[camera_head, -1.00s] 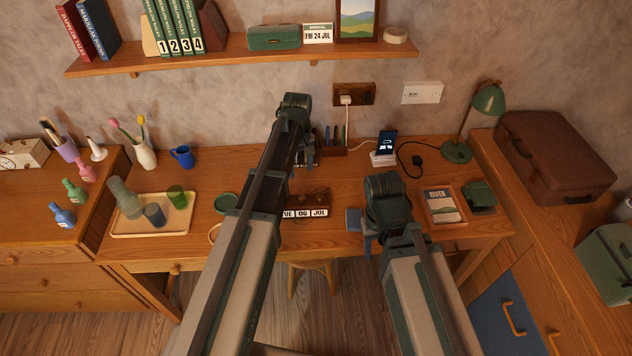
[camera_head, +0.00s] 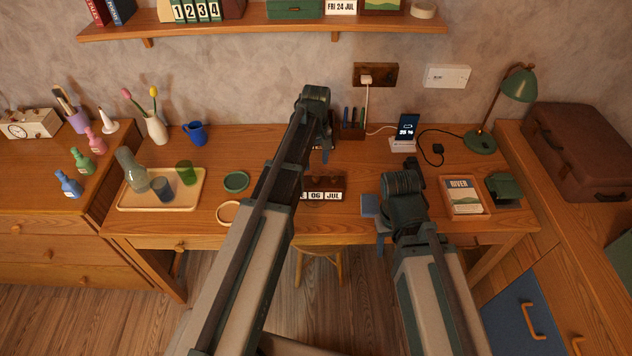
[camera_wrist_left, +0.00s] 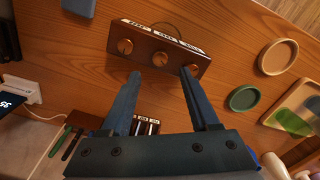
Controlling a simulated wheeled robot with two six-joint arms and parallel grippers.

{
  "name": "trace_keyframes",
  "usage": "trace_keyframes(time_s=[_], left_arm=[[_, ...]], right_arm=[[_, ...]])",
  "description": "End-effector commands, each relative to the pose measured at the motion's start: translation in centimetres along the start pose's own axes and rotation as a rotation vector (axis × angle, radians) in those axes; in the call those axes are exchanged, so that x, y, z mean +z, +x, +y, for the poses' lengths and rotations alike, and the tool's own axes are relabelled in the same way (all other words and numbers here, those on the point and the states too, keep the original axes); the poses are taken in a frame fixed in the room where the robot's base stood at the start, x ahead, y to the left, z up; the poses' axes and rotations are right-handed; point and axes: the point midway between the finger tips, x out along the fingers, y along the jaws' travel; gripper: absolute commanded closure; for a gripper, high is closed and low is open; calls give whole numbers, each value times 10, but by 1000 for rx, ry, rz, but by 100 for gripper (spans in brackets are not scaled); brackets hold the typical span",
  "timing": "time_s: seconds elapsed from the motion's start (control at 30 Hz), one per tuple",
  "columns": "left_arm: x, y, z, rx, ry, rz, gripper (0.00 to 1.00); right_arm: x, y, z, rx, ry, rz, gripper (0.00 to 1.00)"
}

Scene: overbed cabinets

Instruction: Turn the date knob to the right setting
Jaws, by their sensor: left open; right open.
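The brown block calendar (camera_head: 325,187) stands on the desk; its front tiles show 06 and JUL, the first tile partly hidden by my left arm. In the left wrist view the calendar (camera_wrist_left: 145,38) has three round knobs in a row: one knob (camera_wrist_left: 125,46), the middle knob (camera_wrist_left: 160,58) and another knob (camera_wrist_left: 192,70). My left gripper (camera_wrist_left: 160,74) is open and empty, its fingertips on either side of the middle knob's line; contact cannot be told. It shows in the head view (camera_head: 325,150) behind the calendar. My right gripper (camera_head: 382,243) hangs near the desk's front, mostly hidden.
A shelf sign (camera_head: 341,6) reads FRI 24 JUL. A pen holder (camera_head: 353,132) and lit phone (camera_head: 406,127) stand behind. A blue item (camera_head: 370,205) lies right of the calendar. A green dish (camera_head: 236,181) and tray (camera_head: 190,204) are left.

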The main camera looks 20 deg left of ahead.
Motion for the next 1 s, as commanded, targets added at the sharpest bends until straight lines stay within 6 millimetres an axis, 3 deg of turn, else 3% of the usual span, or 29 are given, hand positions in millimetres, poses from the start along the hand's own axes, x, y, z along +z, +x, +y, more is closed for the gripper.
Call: trace_keyframes(time_s=[0.03,0.4,0.83,1.0], left_arm=[[0,15,0,0,0,0,38],[0,62,0,0,0,0,38],[0,67,0,0,0,0,38],[0,67,0,0,0,0,69]], right_arm=[[-1,15,-1,0,0,0,50],[-4,61,-6,0,0,0,50],[-4,66,-6,0,0,0,50],[-4,66,-6,0,0,0,50]])
